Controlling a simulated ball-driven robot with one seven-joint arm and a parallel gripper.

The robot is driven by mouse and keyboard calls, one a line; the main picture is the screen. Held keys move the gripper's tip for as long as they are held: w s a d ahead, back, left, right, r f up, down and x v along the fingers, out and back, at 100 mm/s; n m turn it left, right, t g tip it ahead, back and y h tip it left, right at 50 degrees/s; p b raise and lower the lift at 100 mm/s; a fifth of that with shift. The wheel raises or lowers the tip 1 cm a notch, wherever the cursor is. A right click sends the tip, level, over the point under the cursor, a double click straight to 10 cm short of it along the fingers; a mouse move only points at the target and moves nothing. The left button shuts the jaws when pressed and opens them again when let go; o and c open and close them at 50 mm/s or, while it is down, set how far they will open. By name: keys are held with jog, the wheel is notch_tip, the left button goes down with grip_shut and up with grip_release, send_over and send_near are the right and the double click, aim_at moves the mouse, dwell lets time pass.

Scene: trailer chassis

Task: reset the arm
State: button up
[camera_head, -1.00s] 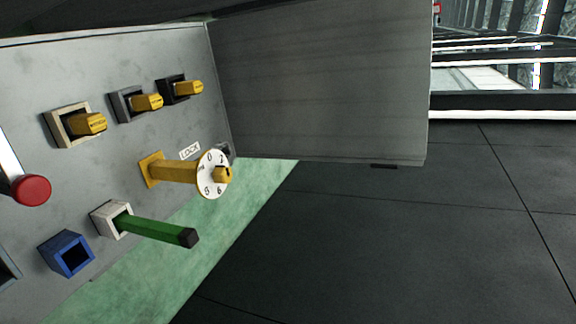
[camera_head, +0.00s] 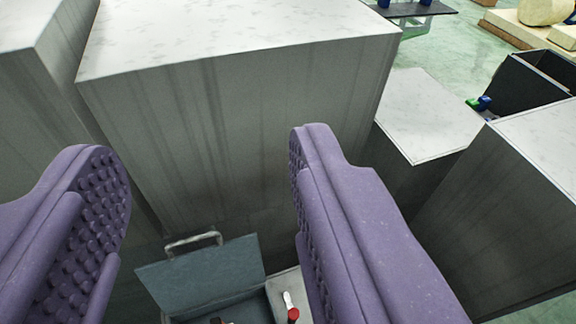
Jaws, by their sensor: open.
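My gripper (camera_head: 205,200) shows in the head camera view as two purple, knobbed fingers. One finger is at the left edge and the other is right of the middle. The fingers stand wide apart with nothing between them. Beyond and below the gap is a grey-blue toolbox (camera_head: 205,275) with its lid raised and a metal handle on the lid. A red-tipped item (camera_head: 292,314) shows beside it, partly hidden by the right finger.
A large grey block (camera_head: 240,110) with a pale top fills the middle. More grey blocks stand at the left (camera_head: 30,100) and right (camera_head: 510,200). A lower pale-topped block (camera_head: 425,115) and a dark open bin (camera_head: 530,80) are at the right. Pale green floor (camera_head: 470,55) shows behind.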

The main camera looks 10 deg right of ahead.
notch_tip(320, 180, down, 22)
jog(key=b, duration=2.1)
jog(key=shift+r, duration=0.25)
